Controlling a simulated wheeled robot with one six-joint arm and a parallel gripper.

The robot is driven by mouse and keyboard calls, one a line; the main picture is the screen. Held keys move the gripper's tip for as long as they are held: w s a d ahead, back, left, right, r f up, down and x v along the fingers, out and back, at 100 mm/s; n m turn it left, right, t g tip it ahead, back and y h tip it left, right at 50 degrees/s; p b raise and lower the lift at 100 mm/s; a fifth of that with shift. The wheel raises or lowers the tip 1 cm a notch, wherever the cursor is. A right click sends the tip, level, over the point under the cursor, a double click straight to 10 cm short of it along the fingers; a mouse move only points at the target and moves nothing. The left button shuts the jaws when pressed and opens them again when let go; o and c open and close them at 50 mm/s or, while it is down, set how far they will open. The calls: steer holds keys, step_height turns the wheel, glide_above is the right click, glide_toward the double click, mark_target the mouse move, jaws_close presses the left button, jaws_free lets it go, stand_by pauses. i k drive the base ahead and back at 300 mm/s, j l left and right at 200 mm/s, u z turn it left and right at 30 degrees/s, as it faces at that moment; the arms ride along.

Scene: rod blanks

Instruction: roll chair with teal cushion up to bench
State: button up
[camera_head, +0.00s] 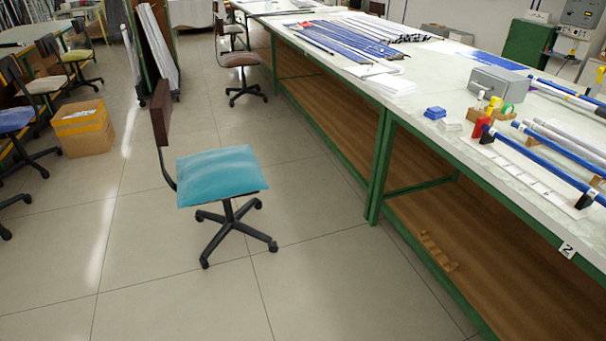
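The chair with the teal cushion (218,172) stands on the tiled floor left of centre. Its brown backrest (161,112) is on the left side, and its black wheeled base (236,232) rests on the floor. The seat's right edge faces the bench (451,140). The bench has a pale top and a green frame and runs from the lower right to the back. A strip of bare floor lies between chair and bench, so they are apart. My gripper is not in this view.
Another chair (240,60) stands farther back beside the bench. A cardboard box (83,128) and several chairs are at the left. A dark upright rack (152,55) stands behind the teal chair. Blue and white rods (345,40) lie on the bench top. The floor in front is clear.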

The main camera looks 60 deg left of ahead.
mark_target(230, 222)
steer(key=u, duration=2.65)
